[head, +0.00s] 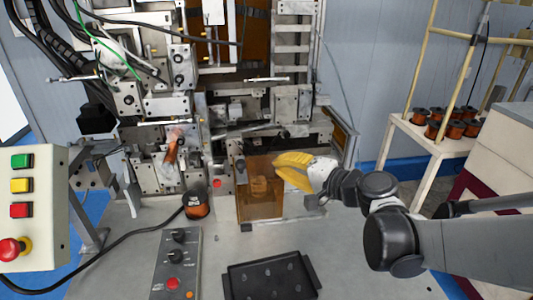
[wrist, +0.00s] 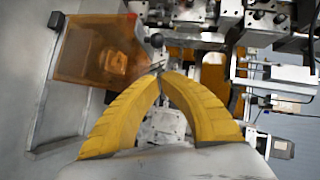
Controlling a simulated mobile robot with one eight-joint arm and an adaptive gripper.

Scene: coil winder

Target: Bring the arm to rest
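My gripper (head: 279,165) has yellow fingers. In the head view it reaches in from the right, in front of the coil winder (head: 233,112) and beside the upper right of an amber see-through cover (head: 247,207). In the wrist view my gripper (wrist: 160,74) has its two fingertips together, with nothing visible between them. The amber cover also shows in the wrist view (wrist: 78,62), left of the fingers. A copper-coloured coil shows through the cover. Whether the fingers touch the cover or are just apart from it, I cannot tell.
A copper spool (head: 197,206) stands left of the cover. A black tray (head: 238,285) lies at the front of the grey table. A knob panel (head: 178,262) and a button box (head: 33,235) are at left. A cream rack (head: 432,142) with several spools stands right.

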